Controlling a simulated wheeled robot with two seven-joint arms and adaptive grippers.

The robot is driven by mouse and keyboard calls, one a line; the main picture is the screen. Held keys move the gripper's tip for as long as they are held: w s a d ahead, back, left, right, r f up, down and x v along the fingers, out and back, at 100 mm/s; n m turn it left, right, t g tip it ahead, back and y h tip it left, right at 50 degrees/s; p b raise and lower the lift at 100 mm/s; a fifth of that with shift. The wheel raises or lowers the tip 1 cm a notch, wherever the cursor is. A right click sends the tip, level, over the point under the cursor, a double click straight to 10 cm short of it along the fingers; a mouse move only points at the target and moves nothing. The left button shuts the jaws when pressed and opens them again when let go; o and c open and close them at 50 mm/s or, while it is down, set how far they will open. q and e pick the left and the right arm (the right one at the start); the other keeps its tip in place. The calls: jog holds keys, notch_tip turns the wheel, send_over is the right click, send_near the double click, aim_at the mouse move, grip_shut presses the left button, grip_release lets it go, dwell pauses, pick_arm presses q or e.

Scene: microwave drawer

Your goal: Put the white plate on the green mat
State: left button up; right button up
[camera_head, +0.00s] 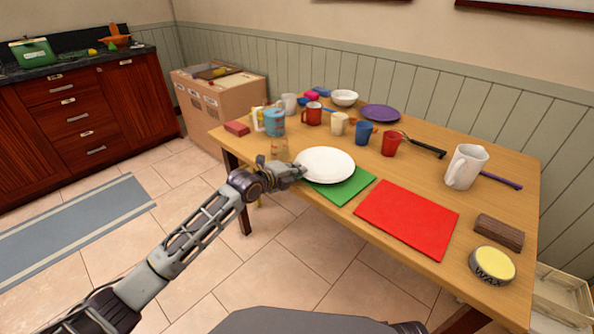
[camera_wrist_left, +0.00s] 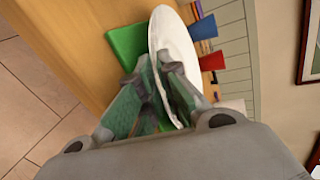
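The white plate (camera_head: 328,164) is over the back left part of the green mat (camera_head: 346,190), near the front edge of the table. It hides part of the mat; I cannot tell from the head view whether it touches it. My left gripper (camera_head: 300,170) is at the plate's left rim. In the left wrist view the plate (camera_wrist_left: 174,45) runs between the two fingertips of the gripper (camera_wrist_left: 162,72), which are closed on its rim. The green mat (camera_wrist_left: 127,45) shows beside the plate there. My right gripper is not in view.
A red mat (camera_head: 408,218) lies right of the green mat. A white pitcher (camera_head: 466,167), brown block (camera_head: 499,232) and wax tin (camera_head: 492,265) stand at the right.

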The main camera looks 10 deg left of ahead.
pick_arm(q)
jog(key=shift+o, duration=0.4)
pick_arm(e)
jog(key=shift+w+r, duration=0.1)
pick_arm(q)
jog(key=shift+r, duration=0.15)
jog(key=shift+s+a, duration=0.15)
jog(key=shift+p+v, duration=0.3)
jog(key=shift+v, duration=1.4)
jog(key=p+v, duration=0.1)
jog(key=v, duration=0.7)
jog(key=shift+p, duration=0.35)
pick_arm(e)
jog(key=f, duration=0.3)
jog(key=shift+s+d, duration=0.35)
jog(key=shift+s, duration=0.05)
pick_arm(q)
jog(key=shift+r, duration=0.1)
